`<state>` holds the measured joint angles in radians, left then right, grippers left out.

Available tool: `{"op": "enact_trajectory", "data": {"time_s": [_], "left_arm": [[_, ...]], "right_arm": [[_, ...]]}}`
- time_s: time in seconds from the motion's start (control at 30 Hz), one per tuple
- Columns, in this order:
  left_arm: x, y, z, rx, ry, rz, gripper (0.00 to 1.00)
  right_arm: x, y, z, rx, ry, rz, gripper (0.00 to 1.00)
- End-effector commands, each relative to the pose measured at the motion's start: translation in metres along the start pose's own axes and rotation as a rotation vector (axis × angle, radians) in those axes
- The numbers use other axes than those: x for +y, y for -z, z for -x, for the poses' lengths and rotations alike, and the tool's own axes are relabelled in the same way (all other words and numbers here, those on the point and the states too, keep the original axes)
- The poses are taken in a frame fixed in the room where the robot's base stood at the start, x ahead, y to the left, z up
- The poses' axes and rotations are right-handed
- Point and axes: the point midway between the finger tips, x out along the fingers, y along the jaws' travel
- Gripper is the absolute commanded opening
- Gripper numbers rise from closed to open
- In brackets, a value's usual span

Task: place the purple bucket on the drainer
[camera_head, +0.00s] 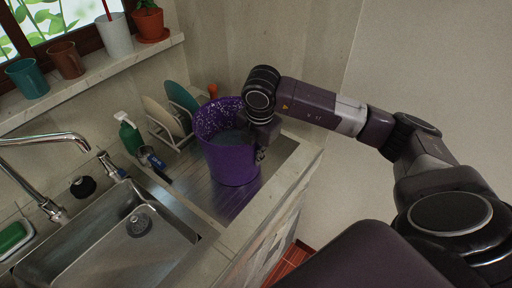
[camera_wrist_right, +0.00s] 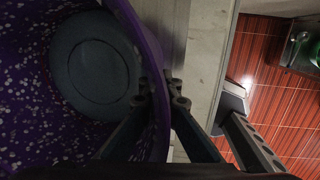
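The purple bucket (camera_head: 228,160), speckled inside, is upright over the ribbed metal drainer (camera_head: 207,197) to the right of the sink. Its base appears at the drainer surface; I cannot tell whether a small gap is left. My right gripper (camera_head: 262,150) is at the bucket's right rim. In the right wrist view, the bucket (camera_wrist_right: 60,110) fills the left side, and the right gripper's fingertips (camera_wrist_right: 163,95) are close together with the rim between them, one inside and one outside. My left gripper is out of view.
A dish rack with plates (camera_head: 178,108) stands behind the bucket, with a green spray bottle (camera_head: 130,135) to its left. The sink (camera_head: 110,250) and faucet (camera_head: 45,140) are at the left. The counter edge (camera_head: 262,222) is close on the right. Mugs and pots line the sill.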

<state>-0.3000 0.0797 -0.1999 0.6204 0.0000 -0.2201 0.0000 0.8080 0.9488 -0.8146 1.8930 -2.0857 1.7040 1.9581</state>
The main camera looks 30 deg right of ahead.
Motion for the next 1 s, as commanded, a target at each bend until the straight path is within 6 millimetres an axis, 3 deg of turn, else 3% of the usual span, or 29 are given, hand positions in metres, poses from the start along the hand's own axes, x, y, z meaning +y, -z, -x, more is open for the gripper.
{"op": "enact_trajectory", "data": {"time_s": [0.23, 0.43, 0.73, 0.87, 1.0], "left_arm": [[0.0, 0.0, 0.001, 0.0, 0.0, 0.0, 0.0], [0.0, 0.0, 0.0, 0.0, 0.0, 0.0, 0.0], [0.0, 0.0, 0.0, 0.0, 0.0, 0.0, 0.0], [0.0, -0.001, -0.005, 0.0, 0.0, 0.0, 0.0], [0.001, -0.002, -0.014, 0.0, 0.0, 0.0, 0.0]], "right_arm": [[0.005, -0.001, 0.003, -0.002, -0.019, -0.001, 0.0], [0.0, 0.001, -0.002, 0.001, -0.001, 0.001, 0.22], [0.0, 0.001, -0.001, 0.0, -0.002, 0.001, 0.22], [0.002, 0.0, 0.01, -0.001, -0.007, 0.002, 0.22], [0.002, 0.001, 0.036, -0.001, -0.008, 0.002, 0.22]]}}
